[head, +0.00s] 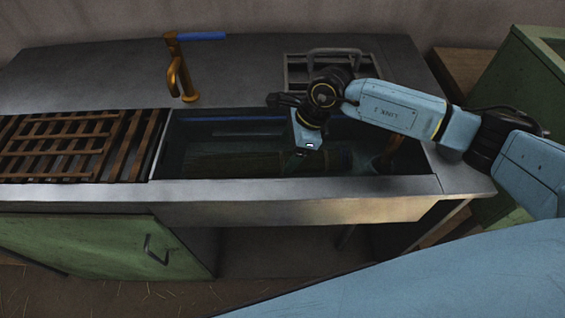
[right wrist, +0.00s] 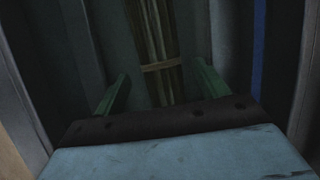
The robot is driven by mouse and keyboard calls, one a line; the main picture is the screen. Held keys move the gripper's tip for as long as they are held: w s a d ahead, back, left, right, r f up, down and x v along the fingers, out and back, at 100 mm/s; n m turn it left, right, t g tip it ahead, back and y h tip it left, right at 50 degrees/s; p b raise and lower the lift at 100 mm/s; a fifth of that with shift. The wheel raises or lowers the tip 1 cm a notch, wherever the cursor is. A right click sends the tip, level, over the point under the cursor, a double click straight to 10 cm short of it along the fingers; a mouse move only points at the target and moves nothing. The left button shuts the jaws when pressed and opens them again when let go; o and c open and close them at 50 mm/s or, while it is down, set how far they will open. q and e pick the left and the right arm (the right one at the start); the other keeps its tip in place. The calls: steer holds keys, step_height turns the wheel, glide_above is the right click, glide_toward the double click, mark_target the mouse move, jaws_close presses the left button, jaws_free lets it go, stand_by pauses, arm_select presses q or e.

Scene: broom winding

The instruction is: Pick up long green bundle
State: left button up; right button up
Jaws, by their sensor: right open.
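The long green bundle (head: 235,163) lies lengthwise in the dark sink basin in the head view, dim and brownish green. In the right wrist view its stalks (right wrist: 152,35) run up the picture, with a pale band across them. My right gripper (head: 299,156) reaches down into the basin over the bundle. In the right wrist view my right gripper (right wrist: 161,86) is open, with one green finger on each side of the bundle's line and gaps beside it. The bundle's near part is dark and partly hidden by the gripper body. My left gripper is not in view.
The sink's metal front edge (head: 300,187) and walls enclose the basin closely. A brass tap (head: 178,70) stands behind it. A brown slatted rack (head: 70,145) lies at the left. A metal rack (head: 318,66) is behind my right arm. A green cabinet door (head: 110,245) is below.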

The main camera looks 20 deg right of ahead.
mark_target(283, 157)
steer(key=b+x, duration=0.1)
steer(key=x, duration=0.3)
steer(key=shift+a+f, duration=0.1)
steer(key=shift+a, duration=0.05)
steer(key=shift+w+a+f, duration=0.1)
steer(key=shift+a+f, duration=0.05)
steer(key=shift+f, duration=0.25)
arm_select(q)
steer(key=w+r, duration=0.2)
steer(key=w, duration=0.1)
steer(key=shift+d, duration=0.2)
arm_select(e)
steer(key=c, duration=1.1)
